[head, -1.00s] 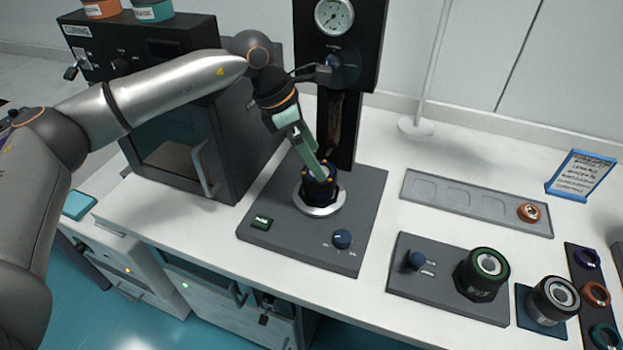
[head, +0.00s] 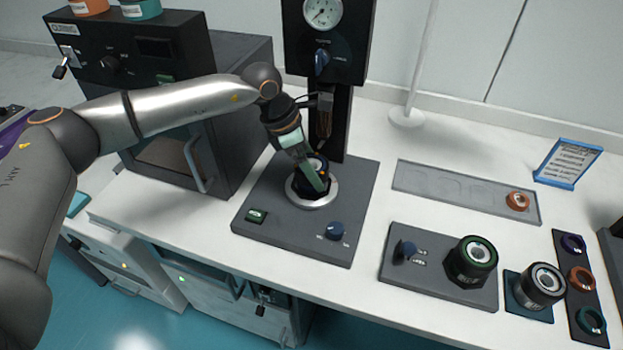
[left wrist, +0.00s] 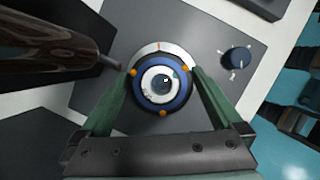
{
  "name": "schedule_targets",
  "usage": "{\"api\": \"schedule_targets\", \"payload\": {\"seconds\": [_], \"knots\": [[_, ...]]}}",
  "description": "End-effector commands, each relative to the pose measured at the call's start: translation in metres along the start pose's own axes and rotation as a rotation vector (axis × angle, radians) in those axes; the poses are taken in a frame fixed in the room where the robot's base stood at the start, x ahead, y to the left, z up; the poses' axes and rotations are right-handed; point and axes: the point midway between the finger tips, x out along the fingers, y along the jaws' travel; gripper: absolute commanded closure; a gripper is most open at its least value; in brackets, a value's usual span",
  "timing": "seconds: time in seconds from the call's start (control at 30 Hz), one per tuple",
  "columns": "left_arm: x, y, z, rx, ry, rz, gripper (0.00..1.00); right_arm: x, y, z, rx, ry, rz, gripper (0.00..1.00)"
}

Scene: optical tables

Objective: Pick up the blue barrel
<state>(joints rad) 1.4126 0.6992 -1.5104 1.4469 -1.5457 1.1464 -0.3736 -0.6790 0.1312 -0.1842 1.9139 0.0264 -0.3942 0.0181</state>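The blue barrel (left wrist: 163,83) stands in the silver ring (head: 313,203) of a dark grey press base. In the left wrist view it shows end-on, with a blue rim, orange dots and a pale lens-like centre. In the head view the barrel (head: 307,189) is partly hidden by a green finger. My left gripper (left wrist: 162,72) is over it from above, its two green fingers apart, one on each side of the barrel. The fingertips are close to its sides; I cannot tell whether they touch. My right gripper is not in view.
The press column with a gauge (head: 322,12) rises just behind the barrel. A dark oven-like box (head: 180,130) stands to the left. A base knob (head: 335,231) is in front. To the right are a grey tray (head: 420,183) and a green-ringed barrel (head: 471,262).

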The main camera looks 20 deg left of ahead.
Motion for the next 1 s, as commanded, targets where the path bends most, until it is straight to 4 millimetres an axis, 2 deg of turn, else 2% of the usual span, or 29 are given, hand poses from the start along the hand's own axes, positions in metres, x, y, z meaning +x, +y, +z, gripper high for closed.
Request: {"api": "schedule_targets", "payload": {"seconds": [0.07, 0.63, 1.0], "knots": [[-0.0002, 0.0000, 0.0001, 0.000, 0.000, 0.000, 0.09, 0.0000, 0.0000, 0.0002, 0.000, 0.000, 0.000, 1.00], [-0.0008, 0.0001, 0.0003, 0.000, -0.001, 0.000, 0.73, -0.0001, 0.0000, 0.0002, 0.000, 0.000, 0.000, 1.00], [-0.0049, 0.0007, 0.0029, 0.000, -0.004, 0.002, 0.75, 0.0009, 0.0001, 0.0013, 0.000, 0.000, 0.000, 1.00]]}}
